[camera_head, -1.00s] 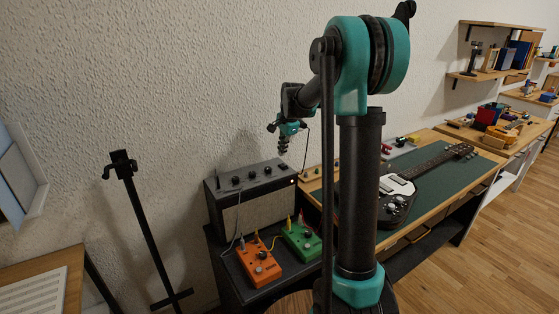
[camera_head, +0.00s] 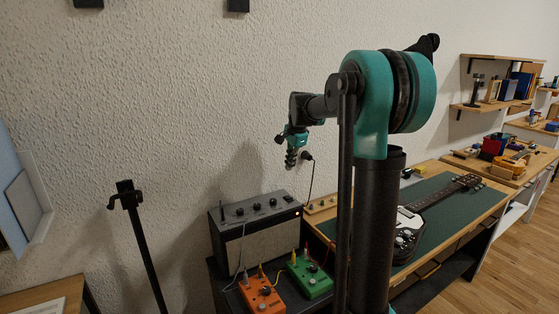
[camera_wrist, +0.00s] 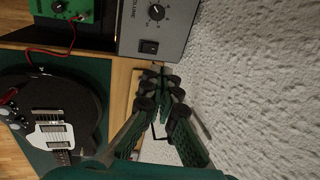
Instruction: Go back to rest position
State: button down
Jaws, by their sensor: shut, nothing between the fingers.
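My gripper (camera_head: 291,162) hangs from the end of my raised arm, in front of the textured wall and above the right end of the amplifier (camera_head: 257,242). It is apart from the amplifier. In the wrist view my gripper (camera_wrist: 163,84) has its green and black fingers drawn together with nothing between them. Behind them are the amplifier's grey control panel (camera_wrist: 148,32) and the wooden edge of the bench.
An orange pedal (camera_head: 262,296) and a green pedal (camera_head: 311,280) stand before the amplifier. A guitar (camera_head: 408,238) lies on a green mat (camera_head: 447,213) to the right, partly hidden by my arm. A black stand (camera_head: 143,245) is at left. Wall shelves (camera_head: 490,103) are far right.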

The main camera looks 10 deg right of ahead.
jog(key=s+d+f+n, duration=0.1)
jog(key=s+f+n, duration=0.3)
jog(key=s+f, duration=0.3)
jog(key=s+d+f+n, duration=0.1)
jog(key=s+f+n, duration=0.3)
jog(key=s, duration=1.2)
jog(key=s+d+f+n+t+h, duration=0.1)
jog(key=s+f+n, duration=0.4)
jog(key=s+f, duration=0.4)
jog(key=s, duration=0.2)
jog(key=shift+s+f, duration=0.3)
jog(key=shift+s, duration=0.1)
